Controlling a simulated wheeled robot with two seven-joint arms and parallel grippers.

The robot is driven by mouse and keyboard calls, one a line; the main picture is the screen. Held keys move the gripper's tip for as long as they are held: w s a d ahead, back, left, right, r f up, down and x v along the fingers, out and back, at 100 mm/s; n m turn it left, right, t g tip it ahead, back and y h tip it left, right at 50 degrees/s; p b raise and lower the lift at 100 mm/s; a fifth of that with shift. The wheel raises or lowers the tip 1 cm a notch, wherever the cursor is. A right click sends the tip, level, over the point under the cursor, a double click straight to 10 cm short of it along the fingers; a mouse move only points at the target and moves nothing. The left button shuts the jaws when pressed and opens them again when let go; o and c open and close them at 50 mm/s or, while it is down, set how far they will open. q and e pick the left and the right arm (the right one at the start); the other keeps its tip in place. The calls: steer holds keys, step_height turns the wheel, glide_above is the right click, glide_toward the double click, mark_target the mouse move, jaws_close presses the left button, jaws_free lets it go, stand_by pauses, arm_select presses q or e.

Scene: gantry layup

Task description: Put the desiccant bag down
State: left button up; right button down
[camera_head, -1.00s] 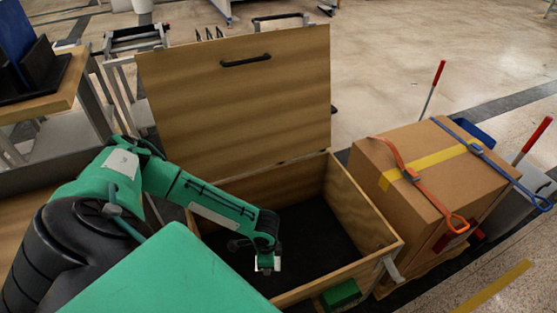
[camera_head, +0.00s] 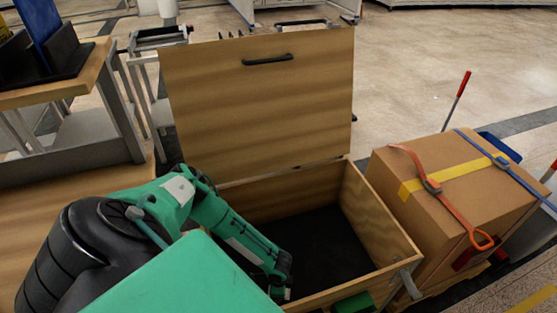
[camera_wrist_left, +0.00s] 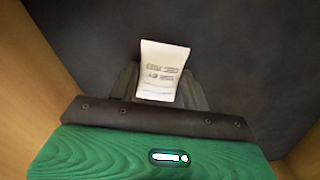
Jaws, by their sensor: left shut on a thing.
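The desiccant bag (camera_wrist_left: 161,65) is a small white printed packet in the left wrist view. My left gripper (camera_wrist_left: 158,96) is shut on it, with the dark fingers behind and beside its lower part. The bag stands out past the fingers over a dark floor. In the head view my left arm reaches down into an open wooden crate (camera_head: 384,222) with a black floor (camera_head: 325,240). The gripper end is low near the crate's front side, and the bag is almost wholly hidden there. I cannot tell whether the bag touches the floor. My right gripper is not in view.
The crate's lid (camera_head: 255,105) stands upright at the back. A strapped cardboard box (camera_head: 450,195) stands close on the crate's right. A wooden bench (camera_head: 60,90) with a black holder is at the upper left. The crate floor in sight is bare.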

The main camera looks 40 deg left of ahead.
arm_select(q)
steer(key=shift+f, duration=0.2)
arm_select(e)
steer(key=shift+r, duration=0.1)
arm_select(q)
steer(key=shift+f, duration=0.15)
steer(key=o, duration=1)
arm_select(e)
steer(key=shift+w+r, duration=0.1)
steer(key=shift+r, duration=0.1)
arm_select(q)
steer(key=shift+r, duration=0.2)
step_height(320, 180, up, 12)
steer(key=shift+p, duration=1.2)
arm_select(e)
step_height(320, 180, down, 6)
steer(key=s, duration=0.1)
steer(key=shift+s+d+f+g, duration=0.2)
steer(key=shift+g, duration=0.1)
